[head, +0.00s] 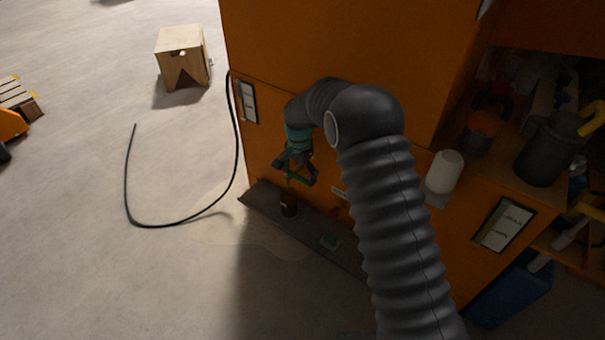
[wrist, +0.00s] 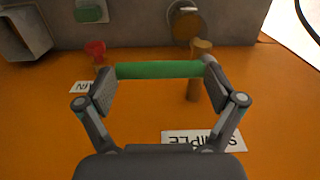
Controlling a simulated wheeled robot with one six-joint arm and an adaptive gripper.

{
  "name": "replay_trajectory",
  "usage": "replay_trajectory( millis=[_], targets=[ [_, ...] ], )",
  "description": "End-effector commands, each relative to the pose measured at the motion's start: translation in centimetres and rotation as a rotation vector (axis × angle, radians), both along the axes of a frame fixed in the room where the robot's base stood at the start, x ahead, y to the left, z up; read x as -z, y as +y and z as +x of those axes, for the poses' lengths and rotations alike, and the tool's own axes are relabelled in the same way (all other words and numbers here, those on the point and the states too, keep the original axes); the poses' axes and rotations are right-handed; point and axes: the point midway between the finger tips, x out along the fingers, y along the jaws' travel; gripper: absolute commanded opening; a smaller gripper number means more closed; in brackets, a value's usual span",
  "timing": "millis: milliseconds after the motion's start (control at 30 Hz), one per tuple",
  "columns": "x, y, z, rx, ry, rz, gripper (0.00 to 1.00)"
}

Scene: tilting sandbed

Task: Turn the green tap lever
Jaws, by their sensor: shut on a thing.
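The green tap lever (wrist: 150,70) spans crosswise between the two fingers of my gripper (wrist: 160,82) in the wrist view. My gripper is shut on it, with a finger pad at each end. The brown tap body (wrist: 194,88) stands at the lever's right end, against the orange panel. In the head view my gripper (head: 297,168) is at the front of the orange cabinet, and the lever is hard to make out there. A label reading SAMPLE (wrist: 199,139), upside down, is on the panel near the tap.
A red tap handle (wrist: 95,50) with a partly hidden label is to the left in the wrist view. A black hose (head: 170,226) lies on the open floor.

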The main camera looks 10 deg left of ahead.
Motion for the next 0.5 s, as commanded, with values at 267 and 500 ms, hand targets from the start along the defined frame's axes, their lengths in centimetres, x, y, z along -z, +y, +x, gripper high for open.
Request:
replay_trajectory(
  millis=[267, 500],
  targets=[
    [0.18, -0.19, -0.10, 0.000, 0.005, -0.002, 1.00],
    [-0.35, -0.26, 0.06, 0.003, 0.001, 0.000, 1.00]
  ],
)
